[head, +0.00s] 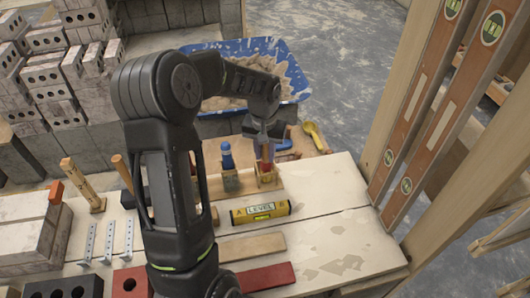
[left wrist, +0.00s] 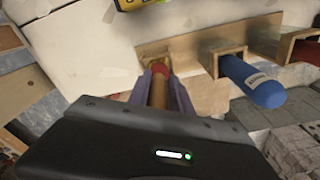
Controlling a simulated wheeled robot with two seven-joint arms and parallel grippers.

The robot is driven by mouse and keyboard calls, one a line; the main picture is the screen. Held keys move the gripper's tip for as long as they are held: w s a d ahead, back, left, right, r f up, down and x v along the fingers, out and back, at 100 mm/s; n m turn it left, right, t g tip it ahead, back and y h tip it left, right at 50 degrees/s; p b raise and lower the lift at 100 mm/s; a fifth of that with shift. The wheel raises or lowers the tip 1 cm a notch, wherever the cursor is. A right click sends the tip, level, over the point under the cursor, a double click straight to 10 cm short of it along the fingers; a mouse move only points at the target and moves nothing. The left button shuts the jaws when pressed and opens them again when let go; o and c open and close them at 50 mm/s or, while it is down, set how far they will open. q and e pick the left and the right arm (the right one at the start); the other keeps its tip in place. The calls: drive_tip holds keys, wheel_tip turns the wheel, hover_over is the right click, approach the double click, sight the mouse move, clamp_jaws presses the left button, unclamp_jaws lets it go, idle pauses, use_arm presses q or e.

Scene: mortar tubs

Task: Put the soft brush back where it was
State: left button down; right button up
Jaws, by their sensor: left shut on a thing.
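My left gripper (head: 267,143) points down over the right-hand wooden holder (head: 268,179). It is shut on a slim brown handle with a red end, which I take to be the soft brush (left wrist: 158,92). The handle stands between the two purplish fingers in the left wrist view (left wrist: 162,90). Its bristles do not show, and I cannot tell whether it sits in the holder or just above it. A blue-handled tool (head: 227,156) stands in the neighbouring wooden socket; it also shows in the left wrist view (left wrist: 252,82). My right gripper is out of view.
A yellow spirit level (head: 260,212) lies in front of the holders. A blue mortar tub (head: 297,75) is behind. Bricks (head: 45,85) are stacked at the left. Long levels (head: 425,110) lean in a wooden frame at the right. The board's right part is clear.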

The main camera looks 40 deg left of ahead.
use_arm(q)
drive_tip(key=shift+f+b, duration=0.4)
drive_tip(key=shift+f, duration=0.1)
idle(0.4)
drive_tip(key=c, duration=1.1)
unclamp_jaws()
drive_tip(key=shift+r, duration=0.1)
drive_tip(key=shift+s+d+r, duration=0.1)
drive_tip(key=shift+s+r, duration=0.05)
drive_tip(key=shift+r, duration=1.75)
drive_tip(key=shift+s+r, duration=0.1)
drive_tip(key=shift+r, duration=1.8)
